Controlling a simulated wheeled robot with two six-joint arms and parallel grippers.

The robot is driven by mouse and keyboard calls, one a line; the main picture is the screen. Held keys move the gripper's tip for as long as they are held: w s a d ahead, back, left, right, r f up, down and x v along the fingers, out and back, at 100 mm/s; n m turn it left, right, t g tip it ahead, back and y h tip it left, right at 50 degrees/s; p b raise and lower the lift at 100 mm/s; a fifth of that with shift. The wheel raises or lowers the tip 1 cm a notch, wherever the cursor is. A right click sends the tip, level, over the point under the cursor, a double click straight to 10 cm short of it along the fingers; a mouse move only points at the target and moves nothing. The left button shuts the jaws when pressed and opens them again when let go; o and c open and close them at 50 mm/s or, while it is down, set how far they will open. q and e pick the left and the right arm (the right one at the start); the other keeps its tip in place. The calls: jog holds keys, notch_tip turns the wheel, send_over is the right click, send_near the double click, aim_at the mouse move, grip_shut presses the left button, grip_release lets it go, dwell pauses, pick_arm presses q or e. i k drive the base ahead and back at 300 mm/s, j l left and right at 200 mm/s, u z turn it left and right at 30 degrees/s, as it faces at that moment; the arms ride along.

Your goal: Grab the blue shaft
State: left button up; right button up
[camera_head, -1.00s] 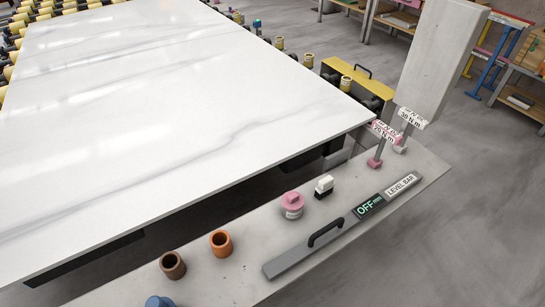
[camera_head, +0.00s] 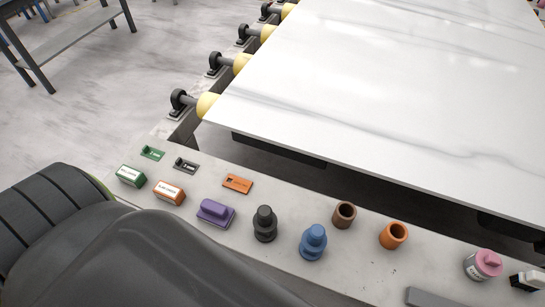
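The blue shaft (camera_head: 313,242) stands upright on the grey ledge in front of the white slab. It is a stepped blue cylinder with a narrower top. A black stepped shaft (camera_head: 265,223) of similar shape stands to its left. A brown ring (camera_head: 343,215) and an orange ring (camera_head: 393,235) stand to its right, apart from it. A dark grey arm part of mine fills the lower left. Neither of my grippers shows in the view.
The ledge (camera_head: 365,270) also carries a purple block (camera_head: 215,213), green and orange labelled boxes, small flat plates, a pink-lidded jar (camera_head: 483,265) and a grey bar (camera_head: 430,298). The white marble slab (camera_head: 400,90) lies on yellow rollers behind.

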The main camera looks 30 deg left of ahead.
aim_at(315, 240)
jog(key=u, duration=0.3)
jog(key=l+u, duration=0.15)
jog(key=l, duration=0.3)
jog(key=k+l+u, duration=0.15)
jog(key=l, duration=0.3)
jog(key=k+l+u, duration=0.1)
jog(key=l, duration=0.35)
jog(key=k+l+u, duration=0.15)
jog(key=l, duration=0.3)
jog(key=k+l+u, duration=0.15)
jog(key=l, duration=0.25)
jog(key=k+l+u, duration=0.15)
jog(key=l, duration=0.25)
jog(key=k+l+u, duration=0.1)
jog(key=l, duration=0.3)
